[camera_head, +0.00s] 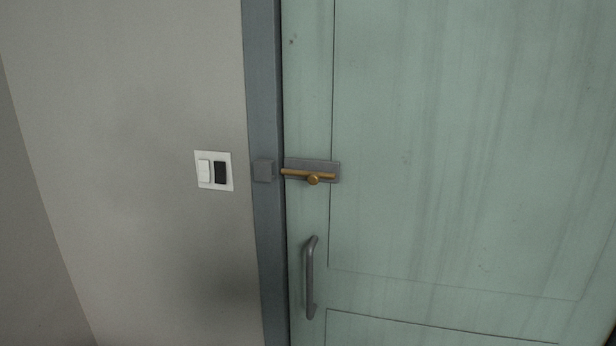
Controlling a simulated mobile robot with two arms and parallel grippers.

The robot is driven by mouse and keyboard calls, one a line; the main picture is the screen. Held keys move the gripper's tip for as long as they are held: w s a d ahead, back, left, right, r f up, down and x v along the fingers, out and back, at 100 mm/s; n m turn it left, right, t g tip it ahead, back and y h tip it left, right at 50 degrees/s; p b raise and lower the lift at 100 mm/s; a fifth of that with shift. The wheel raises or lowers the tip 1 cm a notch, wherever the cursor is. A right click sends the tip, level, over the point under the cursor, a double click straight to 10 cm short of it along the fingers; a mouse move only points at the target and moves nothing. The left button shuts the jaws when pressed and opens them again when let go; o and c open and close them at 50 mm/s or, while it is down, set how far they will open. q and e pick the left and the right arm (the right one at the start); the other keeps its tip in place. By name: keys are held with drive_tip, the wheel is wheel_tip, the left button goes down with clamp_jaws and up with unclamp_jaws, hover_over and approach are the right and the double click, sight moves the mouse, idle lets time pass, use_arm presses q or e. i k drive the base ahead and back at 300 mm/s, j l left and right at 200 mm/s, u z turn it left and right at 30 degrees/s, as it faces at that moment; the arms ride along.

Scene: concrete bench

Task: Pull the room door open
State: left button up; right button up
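The room door (430,150) is pale green with worn streaks and fills the right side of the head view. It looks closed against its blue-grey frame (265,90). A grey vertical pull handle (310,278) is fixed near the door's left edge. Above it is a slide latch with a grey plate (328,165) and a brass bolt (310,175) with a round knob. The bolt's left end is close to a grey block (264,170) on the frame; I cannot tell whether it enters the block. Neither gripper shows.
A white switch plate (228,172) with one white and one dark rocker is on the grey wall (130,90), left of the frame. A wall corner runs down the far left. Nothing stands in front of the door in view.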

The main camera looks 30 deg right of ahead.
sight(470, 145)
drive_tip(key=z, duration=2.05)
drive_tip(key=u, duration=0.15)
